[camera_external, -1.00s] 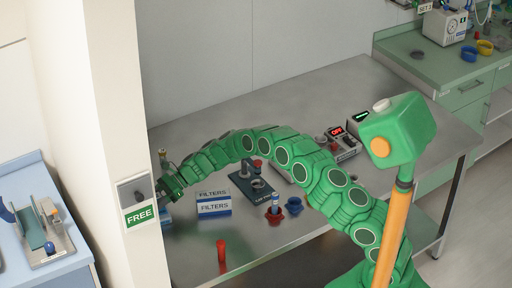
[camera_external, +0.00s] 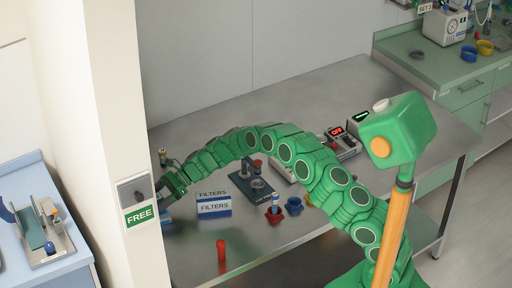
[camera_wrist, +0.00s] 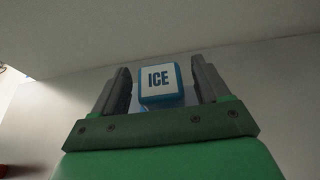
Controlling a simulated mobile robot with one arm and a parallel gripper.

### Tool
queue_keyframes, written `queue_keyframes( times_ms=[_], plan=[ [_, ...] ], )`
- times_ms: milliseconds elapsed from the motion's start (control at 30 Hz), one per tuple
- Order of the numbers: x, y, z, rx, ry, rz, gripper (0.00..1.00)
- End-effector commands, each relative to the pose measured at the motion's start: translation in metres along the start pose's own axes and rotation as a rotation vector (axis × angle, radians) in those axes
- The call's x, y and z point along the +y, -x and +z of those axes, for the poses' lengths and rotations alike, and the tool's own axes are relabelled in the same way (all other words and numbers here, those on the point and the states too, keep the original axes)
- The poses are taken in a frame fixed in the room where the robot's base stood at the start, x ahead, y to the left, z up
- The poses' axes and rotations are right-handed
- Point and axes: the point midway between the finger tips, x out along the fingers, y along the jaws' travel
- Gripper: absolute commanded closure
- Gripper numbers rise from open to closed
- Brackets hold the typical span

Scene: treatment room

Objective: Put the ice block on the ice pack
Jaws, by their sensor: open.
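The ice block (camera_wrist: 158,78) has a white face marked ICE with a blue edge. It shows between the two dark fingers of my gripper (camera_wrist: 160,85) in the wrist view, with visible gaps on both sides. My gripper is open. In the external view my gripper (camera_external: 170,190) is at the far left of the steel table, beside the pale pillar. The pillar hides part of this area. A small blue patch (camera_external: 166,214) shows just below the gripper; I cannot tell whether it is the ice block or the ice pack. I cannot make out the ice pack for certain.
White and blue FILTERS boxes (camera_external: 214,204) stand right of my gripper. A dark device (camera_external: 252,184), a blue cup (camera_external: 294,205) and a red cup (camera_external: 274,215) are farther right. A red tube (camera_external: 222,250) stands near the front. The pillar (camera_external: 115,130) bounds the left side.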

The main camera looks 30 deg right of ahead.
Motion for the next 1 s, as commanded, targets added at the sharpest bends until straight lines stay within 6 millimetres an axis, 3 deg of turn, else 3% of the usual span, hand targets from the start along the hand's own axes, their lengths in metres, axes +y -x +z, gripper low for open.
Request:
queue_keyframes(
  times_ms=[300, 500, 700, 1000],
  plan=[
    [-0.001, 0.061, 0.002, -0.001, 0.002, -0.004, 0.25],
    [-0.001, 0.089, 0.001, 0.001, 0.002, -0.004, 0.25],
    [-0.001, 0.102, 0.001, 0.001, 0.002, -0.002, 0.25],
    [0.001, 0.104, 0.002, 0.001, 0.005, 0.001, 0.25]
  ],
)
